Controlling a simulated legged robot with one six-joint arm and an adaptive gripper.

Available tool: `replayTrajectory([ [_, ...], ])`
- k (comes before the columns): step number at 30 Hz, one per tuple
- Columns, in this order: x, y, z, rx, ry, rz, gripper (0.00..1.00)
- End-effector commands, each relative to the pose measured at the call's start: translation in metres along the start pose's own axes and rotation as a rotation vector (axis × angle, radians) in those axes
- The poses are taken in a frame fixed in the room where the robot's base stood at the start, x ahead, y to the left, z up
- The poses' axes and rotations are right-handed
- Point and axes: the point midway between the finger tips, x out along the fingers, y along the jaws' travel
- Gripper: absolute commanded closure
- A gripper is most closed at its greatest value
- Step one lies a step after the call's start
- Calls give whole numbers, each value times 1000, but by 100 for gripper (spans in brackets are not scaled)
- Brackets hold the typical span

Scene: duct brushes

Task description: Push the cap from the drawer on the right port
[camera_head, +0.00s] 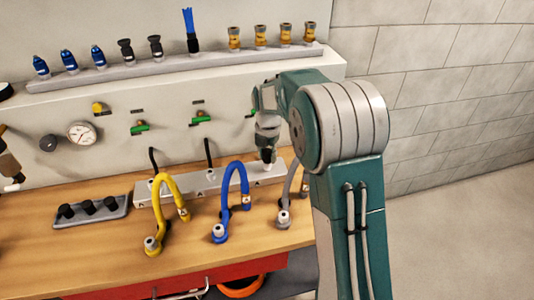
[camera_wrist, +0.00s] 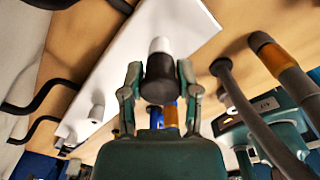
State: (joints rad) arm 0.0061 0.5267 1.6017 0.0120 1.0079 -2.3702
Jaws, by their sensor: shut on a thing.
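My gripper (camera_wrist: 160,75) is shut on a black cap (camera_wrist: 162,80), which sits between its two fingers. In the head view my gripper (camera_head: 267,147) is above the right end of the pale port block (camera_head: 232,178), with the cap (camera_head: 267,156) pointing down. In the wrist view the white right port (camera_wrist: 160,45) lines up with the cap's end and appears to meet it. I cannot tell how far the cap is on the port. Another white port (camera_wrist: 96,113) shows further along the block. The red drawer (camera_head: 225,272) is under the bench front; its inside is mostly hidden.
Yellow (camera_head: 166,205), blue (camera_head: 232,180) and grey (camera_head: 285,210) hoses stand on the wooden bench in front of the block. A grey tray (camera_head: 122,208) holds three black caps at left. A shelf (camera_head: 180,68) with several fittings and a brush runs along the back.

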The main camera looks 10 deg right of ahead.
Motion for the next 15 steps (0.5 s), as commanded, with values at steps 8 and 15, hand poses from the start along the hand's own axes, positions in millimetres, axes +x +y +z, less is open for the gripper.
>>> replayTrajectory([
  [8,2,0,0,0,0,0,17],
  [15,2,0,0,0,0,0,17],
])
